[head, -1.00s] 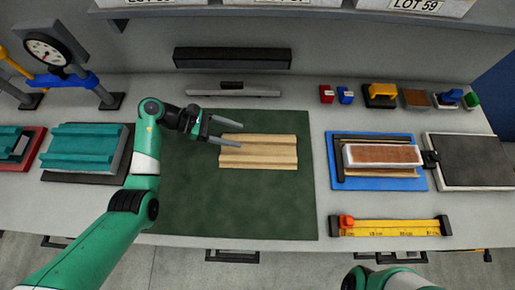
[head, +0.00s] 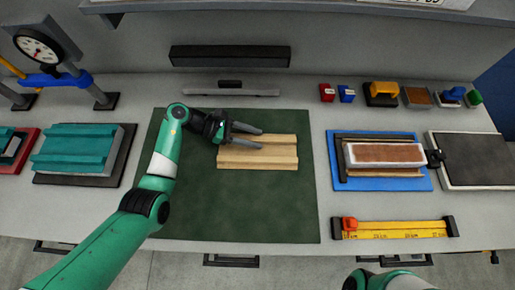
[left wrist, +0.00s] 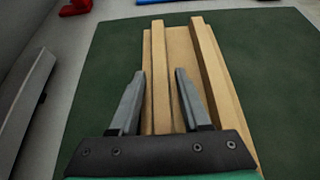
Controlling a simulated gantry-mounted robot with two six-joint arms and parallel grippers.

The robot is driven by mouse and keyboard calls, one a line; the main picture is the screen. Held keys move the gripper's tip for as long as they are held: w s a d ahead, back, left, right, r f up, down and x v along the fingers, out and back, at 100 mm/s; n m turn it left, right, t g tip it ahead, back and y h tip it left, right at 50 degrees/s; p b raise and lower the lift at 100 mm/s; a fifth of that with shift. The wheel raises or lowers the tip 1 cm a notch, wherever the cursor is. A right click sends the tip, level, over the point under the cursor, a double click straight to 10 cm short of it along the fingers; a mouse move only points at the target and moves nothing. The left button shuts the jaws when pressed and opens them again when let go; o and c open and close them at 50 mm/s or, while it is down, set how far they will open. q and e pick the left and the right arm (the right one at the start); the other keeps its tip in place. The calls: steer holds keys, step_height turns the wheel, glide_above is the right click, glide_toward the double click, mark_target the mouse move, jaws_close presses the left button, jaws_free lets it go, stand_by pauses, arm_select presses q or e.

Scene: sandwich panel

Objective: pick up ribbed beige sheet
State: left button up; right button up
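The ribbed beige sheet (head: 270,157) lies flat on the dark green mat (head: 230,205), with raised ribs running along its length. It also shows in the left wrist view (left wrist: 180,50). My left gripper (head: 262,138) is over the sheet's left part, its two fingers pointing right along the ribs. In the left wrist view the fingers (left wrist: 160,88) stand apart with a rib and the flat middle of the sheet visible between them. I cannot tell whether they touch it. My right gripper is not in view; only part of my right arm shows at the bottom edge.
A blue tray (head: 333,185) with a framed brown block stands right of the mat. A yellow ruler bar (head: 395,230) lies in front of it. A teal ribbed stack (head: 75,147) is at left. A dark bar (head: 230,57) stands behind. The mat's front is clear.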

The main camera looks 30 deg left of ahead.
mark_target(258, 153)
arm_select(q)
jaws_close()
steer(key=shift+r, duration=0.1)
steer(key=shift+r, duration=0.25)
steer(key=r+p, duration=0.3)
steer(key=r, duration=0.1)
steer(key=shift+s+d, duration=0.3)
steer(key=shift+s, duration=0.05)
steer(key=s+d+r+p, duration=0.5)
steer(key=s+d+r, duration=0.3)
steer(key=s+d, duration=0.1)
steer(key=shift+s+r, duration=0.15)
steer(key=shift+s, duration=0.1)
